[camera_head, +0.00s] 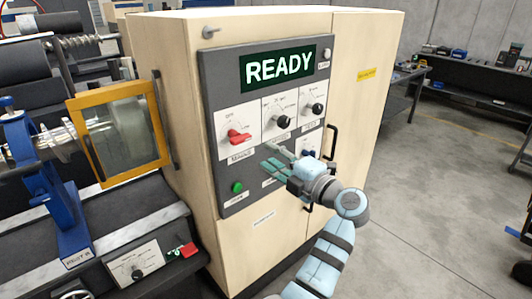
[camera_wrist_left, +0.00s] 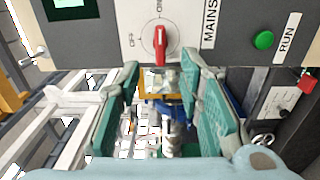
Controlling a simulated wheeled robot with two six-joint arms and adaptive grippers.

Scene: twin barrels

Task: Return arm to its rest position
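My left gripper (camera_head: 273,157) is in front of the grey control panel (camera_head: 210,85), below and right of the red MAINS knob (camera_head: 239,136). Its green fingers are spread apart with nothing between them in the left wrist view (camera_wrist_left: 161,85). The red knob (camera_wrist_left: 160,45) shows there just beyond the fingertips, apart from them, with its marked end toward ON. My left arm (camera_head: 325,255) reaches up from the bottom of the head view. The display (camera_head: 278,68) is lit and reads READY. My right gripper is not in view.
The panel is on a cream cabinet (camera_head: 370,120) with black handles. A green RUN button (camera_head: 237,187) is below the knob. A lathe (camera_head: 75,150) with a yellow-framed guard (camera_head: 160,120) stands at left.

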